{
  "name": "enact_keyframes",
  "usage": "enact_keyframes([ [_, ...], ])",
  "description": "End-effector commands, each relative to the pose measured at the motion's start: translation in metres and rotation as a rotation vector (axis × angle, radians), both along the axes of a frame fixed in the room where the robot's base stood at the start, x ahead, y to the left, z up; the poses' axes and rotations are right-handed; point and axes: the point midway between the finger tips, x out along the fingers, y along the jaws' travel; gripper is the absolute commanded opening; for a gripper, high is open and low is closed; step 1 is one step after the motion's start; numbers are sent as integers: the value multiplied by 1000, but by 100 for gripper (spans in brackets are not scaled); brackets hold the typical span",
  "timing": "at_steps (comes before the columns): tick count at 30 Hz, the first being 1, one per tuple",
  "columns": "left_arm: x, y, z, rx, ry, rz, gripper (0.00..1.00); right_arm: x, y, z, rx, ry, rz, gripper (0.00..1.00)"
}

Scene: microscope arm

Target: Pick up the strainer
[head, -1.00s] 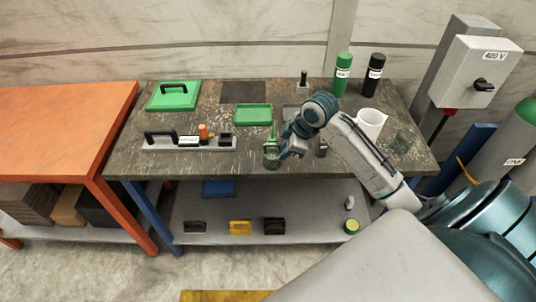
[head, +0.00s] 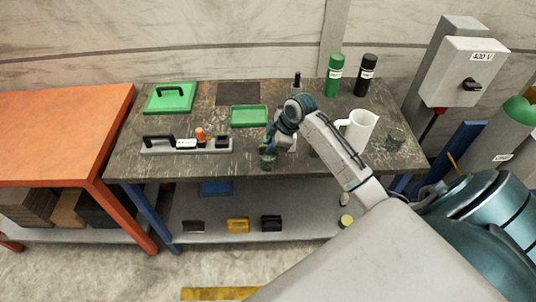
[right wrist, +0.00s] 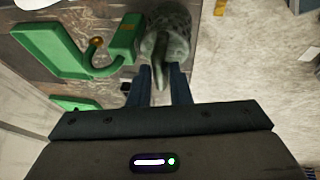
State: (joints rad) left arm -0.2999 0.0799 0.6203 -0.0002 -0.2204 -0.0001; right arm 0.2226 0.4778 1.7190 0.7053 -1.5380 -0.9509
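The strainer (right wrist: 168,32) is a grey-green mesh bowl with a dark handle, at the top middle of the right wrist view. In the head view its bowl (head: 267,160) is near the front edge of the dark workbench. My right gripper (right wrist: 160,78) has one finger on each side of the handle. I cannot tell whether the fingers press on it. In the head view the right gripper (head: 273,145) is just above the bowl and partly hides it. A green stand with a hook (right wrist: 98,45) is beside the bowl. My left gripper is not in view.
A white jug (head: 357,130) and a glass beaker (head: 395,140) stand right of my arm. Green (head: 333,76) and black (head: 365,75) bottles stand behind. A green tray (head: 249,116), a green lid (head: 171,98) and a grey rack (head: 160,149) lie left.

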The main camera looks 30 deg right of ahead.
Motion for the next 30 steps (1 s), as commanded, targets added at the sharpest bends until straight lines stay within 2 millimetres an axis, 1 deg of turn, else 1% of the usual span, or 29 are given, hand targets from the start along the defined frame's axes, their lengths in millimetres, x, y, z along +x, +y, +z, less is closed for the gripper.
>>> enact_keyframes([
  [1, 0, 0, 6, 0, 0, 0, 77, 2, 2, -4, 3, 2, -2, 17],
  [3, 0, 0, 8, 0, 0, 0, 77, 5, 4, -11, 2, 2, -1, 17],
  [6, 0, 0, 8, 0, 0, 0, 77, 7, 4, -17, 0, -1, 0, 17],
  [12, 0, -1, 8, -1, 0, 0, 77, 7, 4, -18, -2, -1, 0, 17],
  [15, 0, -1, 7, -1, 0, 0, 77, 7, 4, -18, -1, 0, -1, 0],
  [25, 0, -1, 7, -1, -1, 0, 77, 7, 4, -18, -1, -2, 0, 0],
  [30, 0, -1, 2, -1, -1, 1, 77, 7, 4, -13, -2, -3, 1, 0],
])
